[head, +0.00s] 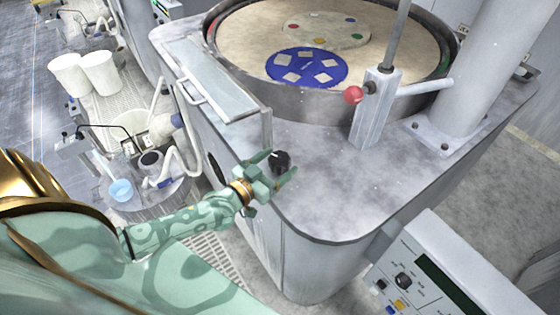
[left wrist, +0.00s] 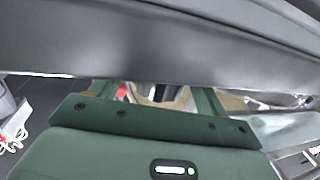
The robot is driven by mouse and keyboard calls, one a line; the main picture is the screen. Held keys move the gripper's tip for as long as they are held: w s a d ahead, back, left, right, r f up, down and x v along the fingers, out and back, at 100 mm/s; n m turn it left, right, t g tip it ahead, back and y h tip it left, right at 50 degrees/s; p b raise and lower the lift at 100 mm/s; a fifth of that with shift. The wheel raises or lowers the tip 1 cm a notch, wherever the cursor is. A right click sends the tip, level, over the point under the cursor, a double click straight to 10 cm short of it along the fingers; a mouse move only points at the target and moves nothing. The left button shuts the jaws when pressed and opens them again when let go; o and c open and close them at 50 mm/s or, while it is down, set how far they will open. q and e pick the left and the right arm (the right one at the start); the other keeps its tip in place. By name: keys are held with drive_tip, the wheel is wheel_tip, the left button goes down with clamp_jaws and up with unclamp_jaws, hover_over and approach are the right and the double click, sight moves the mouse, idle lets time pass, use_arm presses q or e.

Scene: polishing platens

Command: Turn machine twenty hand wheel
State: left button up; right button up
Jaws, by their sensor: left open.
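The polishing machine (head: 330,205) has a grey top with a large round platen. A small black knob (head: 280,160) stands on its top near the front left edge. A dark round part (head: 216,172), partly hidden, shows on its left side; I cannot tell which of these is the hand wheel. My left gripper (head: 276,166) is open, its two green fingers apart on either side of the black knob, as seen in the head view. In the left wrist view, a dark shape (left wrist: 163,92) shows between the fingers; contact cannot be told. My right gripper is not in view.
A post with a red ball (head: 353,95) rises beside the platen, near a thick column (head: 480,70). A hinged panel with a handle (head: 215,85) is at the top left. A control box (head: 440,275) is at front right. Cups (head: 100,72) stand left.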

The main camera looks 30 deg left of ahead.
use_arm(q)
drive_tip(key=shift+w+d, duration=0.15)
drive_tip(key=shift+w, duration=0.6)
